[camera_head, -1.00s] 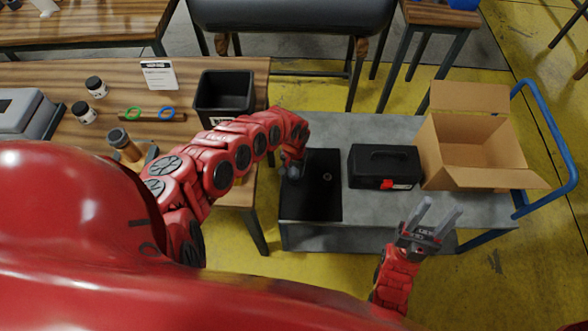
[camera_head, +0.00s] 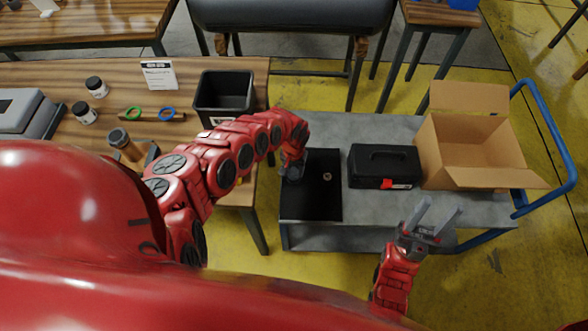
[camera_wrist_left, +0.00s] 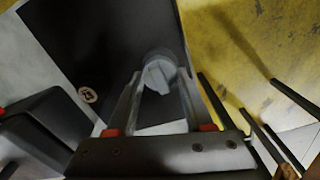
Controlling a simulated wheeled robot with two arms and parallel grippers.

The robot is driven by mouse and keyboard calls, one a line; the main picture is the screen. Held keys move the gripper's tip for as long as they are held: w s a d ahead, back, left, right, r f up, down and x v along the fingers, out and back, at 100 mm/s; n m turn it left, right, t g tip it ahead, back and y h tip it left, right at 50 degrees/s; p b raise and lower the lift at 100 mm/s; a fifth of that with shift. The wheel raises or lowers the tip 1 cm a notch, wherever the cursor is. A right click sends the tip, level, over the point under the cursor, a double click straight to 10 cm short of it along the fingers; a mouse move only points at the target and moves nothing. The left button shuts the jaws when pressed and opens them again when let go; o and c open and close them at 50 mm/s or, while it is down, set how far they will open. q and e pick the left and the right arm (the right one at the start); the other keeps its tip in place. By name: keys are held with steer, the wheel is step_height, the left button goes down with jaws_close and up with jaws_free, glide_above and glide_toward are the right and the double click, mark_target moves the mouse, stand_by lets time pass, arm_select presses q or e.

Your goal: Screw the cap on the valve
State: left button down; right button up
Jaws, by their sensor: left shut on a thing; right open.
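A black rectangular sheet (camera_head: 312,207) lies on the grey cart top. My left gripper (camera_head: 292,172) is over its left part in the head view. In the left wrist view, my left gripper (camera_wrist_left: 159,80) has its fingers on both sides of a round grey cap (camera_wrist_left: 160,74) with a raised grip bar, and is shut on it. The cap appears at or close to the black sheet; I cannot tell if it is seated on a valve. A small round tan piece (camera_head: 327,177) is on the sheet, also visible in the left wrist view (camera_wrist_left: 88,95). My right gripper (camera_head: 430,220) is open and empty near the cart's front edge.
A black toolbox (camera_head: 384,163) and an open cardboard box (camera_head: 468,150) stand on the cart (camera_head: 375,125), right of the sheet. A wooden table (camera_head: 150,75) with a black bin (camera_head: 224,92) stands to the left.

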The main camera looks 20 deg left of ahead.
arm_select(q)
steer(key=shift+f+b, duration=0.35)
steer(key=shift+f, duration=0.25)
stand_by(1.6)
steer(key=m+b, duration=0.2)
steer(key=shift+f+m, duration=0.25)
steer(key=shift+m, duration=0.15)
steer(key=shift+m+b, duration=0.35)
steer(key=shift+m, duration=0.45)
steer(key=shift+s+d+r+m, duration=0.1)
steer(key=shift+r+m, duration=0.1)
steer(key=shift+m, duration=0.5)
steer(key=shift+f+m+b, duration=0.1)
steer(key=shift+m+b, duration=0.4)
steer(key=shift+m, duration=0.6)
steer(key=m, duration=0.3)
